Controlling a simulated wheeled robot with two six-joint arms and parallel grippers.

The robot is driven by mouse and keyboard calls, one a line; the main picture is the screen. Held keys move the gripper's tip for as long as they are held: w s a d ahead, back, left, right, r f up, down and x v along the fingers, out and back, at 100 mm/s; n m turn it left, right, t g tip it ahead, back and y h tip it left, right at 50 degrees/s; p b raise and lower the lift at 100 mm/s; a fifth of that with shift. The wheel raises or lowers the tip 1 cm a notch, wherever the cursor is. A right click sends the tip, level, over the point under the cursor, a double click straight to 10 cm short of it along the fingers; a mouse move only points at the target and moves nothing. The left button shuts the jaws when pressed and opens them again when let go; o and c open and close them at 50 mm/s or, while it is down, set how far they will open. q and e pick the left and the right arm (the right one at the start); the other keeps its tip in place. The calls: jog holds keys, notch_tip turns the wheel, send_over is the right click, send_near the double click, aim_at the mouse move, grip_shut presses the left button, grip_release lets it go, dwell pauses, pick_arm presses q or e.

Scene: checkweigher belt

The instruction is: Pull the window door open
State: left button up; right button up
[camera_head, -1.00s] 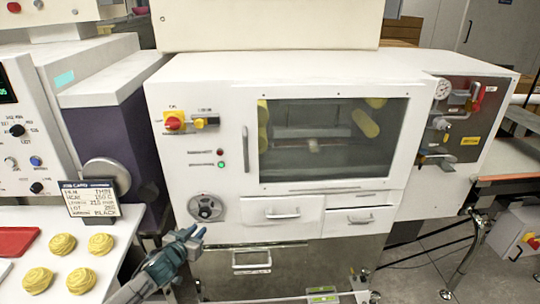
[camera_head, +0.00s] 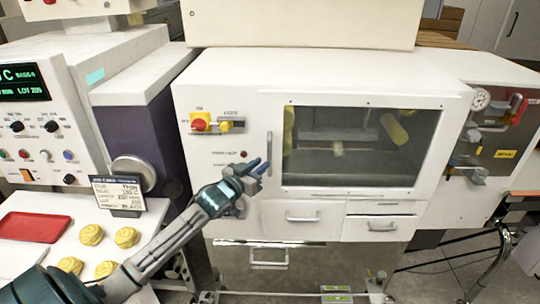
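The window door (camera_head: 361,146) is a dark glass pane in a white frame on the front of the white machine. It looks shut. Its slim vertical handle (camera_head: 269,146) stands along the left side of the window. My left gripper (camera_head: 259,167) reaches in from the left, its blue fingertips close by the lower part of the handle. The fingers look slightly apart with nothing between them. I cannot tell whether they touch the handle. The gripper and wrist hide part of the panel and the round dial. My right gripper is not in view.
A red and yellow switch (camera_head: 201,122) sits above my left gripper. Two drawers with handles, the left one (camera_head: 303,217) and the right one (camera_head: 380,226), are below the window. A purple-sided unit (camera_head: 150,120) and a small sign (camera_head: 118,193) stand left.

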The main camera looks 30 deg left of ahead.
aim_at(268, 158)
pick_arm(q)
jog(key=shift+w+d+p, duration=0.15)
jog(key=shift+w+p, duration=0.15)
jog(key=shift+w, duration=2.45)
grip_shut()
